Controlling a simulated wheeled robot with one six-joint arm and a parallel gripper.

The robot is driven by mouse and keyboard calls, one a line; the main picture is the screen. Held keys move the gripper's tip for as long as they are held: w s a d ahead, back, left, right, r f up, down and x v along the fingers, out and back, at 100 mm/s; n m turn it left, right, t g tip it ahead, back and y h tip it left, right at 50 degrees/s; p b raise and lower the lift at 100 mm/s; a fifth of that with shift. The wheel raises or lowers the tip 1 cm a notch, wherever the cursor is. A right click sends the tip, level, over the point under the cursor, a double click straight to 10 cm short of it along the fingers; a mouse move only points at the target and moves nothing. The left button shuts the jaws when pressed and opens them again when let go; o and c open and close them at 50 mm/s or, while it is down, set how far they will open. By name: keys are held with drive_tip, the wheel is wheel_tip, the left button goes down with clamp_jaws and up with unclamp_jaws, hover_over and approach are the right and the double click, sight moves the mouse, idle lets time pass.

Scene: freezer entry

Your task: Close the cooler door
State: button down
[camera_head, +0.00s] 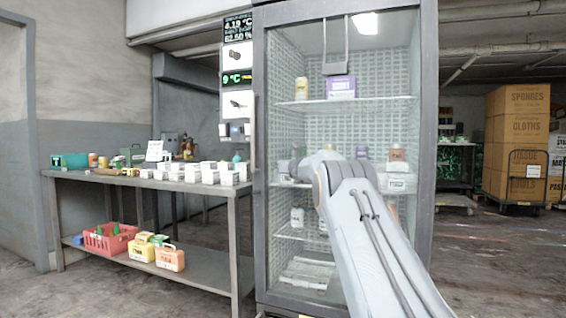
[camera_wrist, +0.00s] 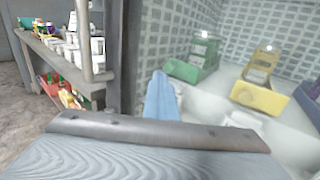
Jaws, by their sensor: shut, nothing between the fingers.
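The cooler (camera_head: 262,150) is a tall grey-framed cabinet with a lit, tiled interior and glass shelves, in the middle of the head view. Its glass front spans the frame, but I cannot tell from these views whether the door is flush or slightly ajar. My arm reaches up in front of the cooler and hides its lower right part and the gripper. A grey vertical bar (camera_wrist: 84,40) stands left of that edge.
A grey table (camera_head: 232,195) with white boxes stands close to the cooler's left side. A red basket (camera_head: 98,243) and small containers sit on its lower shelf. Stacked cartons (camera_head: 515,130) and a cart are at the right.

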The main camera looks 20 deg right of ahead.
drive_tip(key=shift+s+d+r, duration=0.1)
drive_tip(key=shift+d+r, duration=0.1)
drive_tip(key=shift+r, duration=0.7)
drive_tip(key=s+a+f+b, duration=0.1)
drive_tip(key=s+a+b, duration=0.9)
drive_tip(key=b, duration=0.4)
drive_tip(key=shift+a+f, duration=0.15)
drive_tip(key=shift+f, duration=0.25)
